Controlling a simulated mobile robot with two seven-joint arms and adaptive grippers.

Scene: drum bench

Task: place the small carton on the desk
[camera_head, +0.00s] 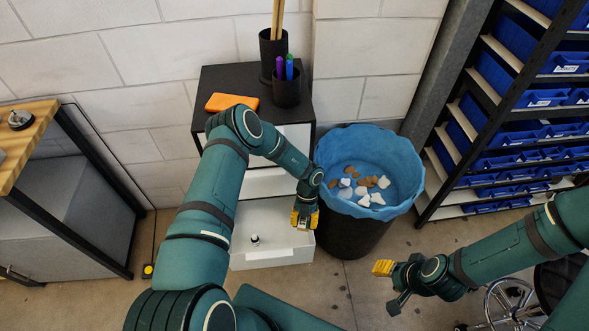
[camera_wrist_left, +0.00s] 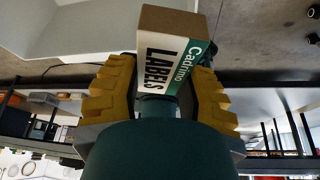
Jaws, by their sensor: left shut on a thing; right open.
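The small carton (camera_wrist_left: 172,52), brown with a white and green "LABELS" face, is held between the yellow fingers of my left gripper (camera_wrist_left: 160,85) in the left wrist view. In the head view my left gripper (camera_head: 305,217) hangs over the right end of a pulled-out white drawer (camera_head: 270,250); I cannot make out the carton there. My right gripper (camera_head: 385,285) is open and empty, low at the right. A wood-topped desk-like bench (camera_head: 40,128) is cut off by the left edge. I cannot tell whether it or the black-topped drawer unit (camera_head: 215,80) is the desk.
On the drawer unit are an orange block (camera_head: 231,102), a pen cup (camera_head: 286,92) and a taller black holder (camera_head: 272,50). A small dark-topped item (camera_head: 255,240) is in the drawer. A blue-lined bin (camera_head: 400,165) holds scraps. A rack of blue trays (camera_head: 510,130) stands right.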

